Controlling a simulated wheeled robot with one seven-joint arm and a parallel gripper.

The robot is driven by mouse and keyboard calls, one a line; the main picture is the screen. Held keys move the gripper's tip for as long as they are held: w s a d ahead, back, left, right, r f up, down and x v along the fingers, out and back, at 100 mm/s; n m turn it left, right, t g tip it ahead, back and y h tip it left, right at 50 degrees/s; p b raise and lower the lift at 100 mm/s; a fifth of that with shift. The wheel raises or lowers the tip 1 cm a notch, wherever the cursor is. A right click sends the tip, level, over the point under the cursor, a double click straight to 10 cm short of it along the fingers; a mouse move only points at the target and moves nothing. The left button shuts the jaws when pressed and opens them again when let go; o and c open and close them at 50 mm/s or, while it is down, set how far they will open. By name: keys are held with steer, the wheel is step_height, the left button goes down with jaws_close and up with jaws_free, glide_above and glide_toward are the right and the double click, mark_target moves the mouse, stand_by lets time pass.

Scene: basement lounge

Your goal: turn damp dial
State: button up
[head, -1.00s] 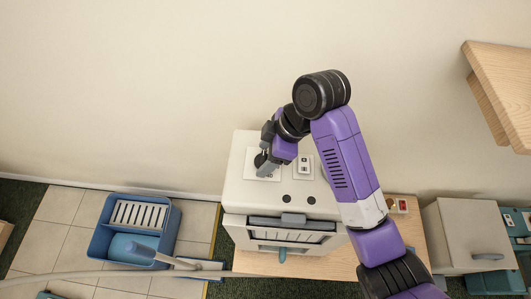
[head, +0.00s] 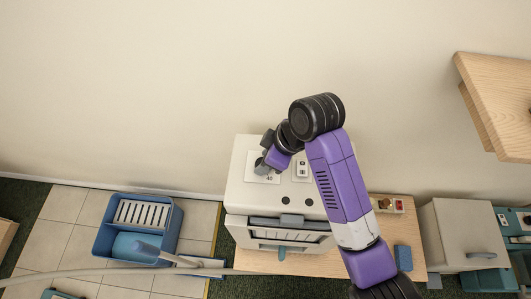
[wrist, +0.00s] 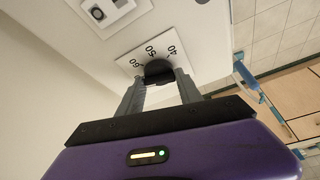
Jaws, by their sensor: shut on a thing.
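The damp dial (wrist: 158,69) is a dark round knob on a white scale plate (wrist: 141,58) marked 40, 50 and 60, in the wrist view. My gripper (wrist: 159,80) has its two grey fingers on either side of the knob, shut on it. In the head view my gripper (head: 263,164) reaches down to the top of the white machine (head: 240,192), at the dial's plate (head: 250,176). The fingers mostly hide the knob there. The knob's pointer is not clear to me.
A second small plate with a switch (head: 302,168) and two dark round knobs (head: 286,200) are close by on the machine. A blue bin (head: 105,240) stands on the tiles at left. A wooden shelf (head: 495,95) juts out at upper right. A blue block (head: 403,258) lies on the wooden top.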

steer(key=m+p, duration=0.2)
steer(key=m+t+p, duration=0.1)
steer(key=m+p, duration=0.1)
steer(key=shift+s+r+h, duration=0.2)
steer(key=shift+h, duration=0.2)
steer(key=shift+f+m+t+h+p, duration=0.15)
steer(key=shift+m+t+h+p, duration=0.25)
steer(key=shift+m+p, duration=0.8)
steer(key=shift+a, duration=0.1)
steer(key=o, duration=1.3)
steer(key=shift+o, duration=0.2)
steer(key=b+v, duration=0.1)
steer(key=v, duration=0.6)
steer(key=shift+s+r, duration=0.2)
steer(key=shift+r, duration=0.05)
